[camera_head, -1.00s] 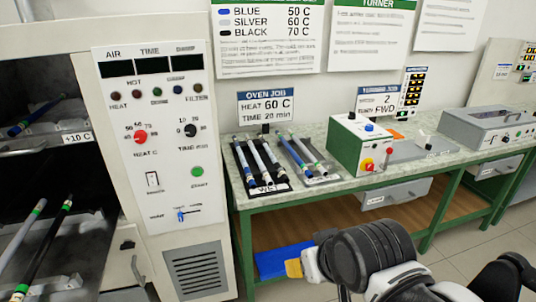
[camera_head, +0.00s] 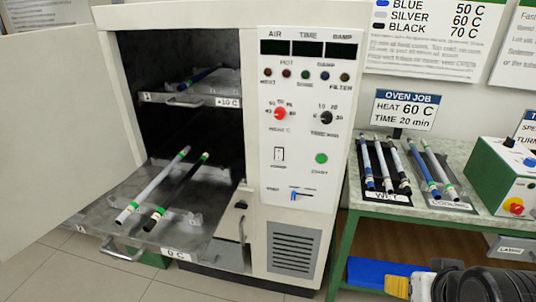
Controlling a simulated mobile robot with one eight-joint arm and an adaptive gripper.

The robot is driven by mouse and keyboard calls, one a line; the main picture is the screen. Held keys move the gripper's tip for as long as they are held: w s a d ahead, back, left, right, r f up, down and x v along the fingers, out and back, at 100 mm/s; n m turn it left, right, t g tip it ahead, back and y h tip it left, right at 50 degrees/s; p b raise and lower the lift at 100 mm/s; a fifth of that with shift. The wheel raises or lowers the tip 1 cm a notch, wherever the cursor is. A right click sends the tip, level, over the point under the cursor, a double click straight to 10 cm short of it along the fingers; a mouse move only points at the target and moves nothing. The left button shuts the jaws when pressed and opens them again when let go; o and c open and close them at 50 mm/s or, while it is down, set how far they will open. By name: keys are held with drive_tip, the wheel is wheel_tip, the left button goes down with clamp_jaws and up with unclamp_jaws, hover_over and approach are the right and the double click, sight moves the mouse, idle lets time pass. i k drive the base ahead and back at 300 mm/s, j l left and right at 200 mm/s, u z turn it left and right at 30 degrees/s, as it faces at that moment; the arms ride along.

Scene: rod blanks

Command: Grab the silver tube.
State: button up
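A silver tube (camera_head: 154,186) with green and white bands lies slanting on the pulled-out lower oven shelf (camera_head: 100,213), left of a black tube (camera_head: 177,192). Other pale, silver-looking tubes lie on the table: one in the WET tray (camera_head: 382,165) and one in the COOLING tray (camera_head: 441,167). My arm (camera_head: 465,284) shows at the bottom right, with a yellow tip (camera_head: 397,286) pointing left. It is far from the oven shelf. Its fingers cannot be made out, and nothing is seen held.
The oven door (camera_head: 50,110) stands open at left. A blue tube (camera_head: 199,77) lies on the upper shelf (camera_head: 160,98). The control panel (camera_head: 303,130) stands between oven opening and table (camera_head: 465,148). A green-and-white machine (camera_head: 500,172) is at right. Floor at lower left is clear.

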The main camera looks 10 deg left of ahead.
sight(128, 212)
drive_tip(key=u, duration=1.5)
drive_tip(key=j, duration=0.1)
drive_tip(key=i+z, duration=0.05)
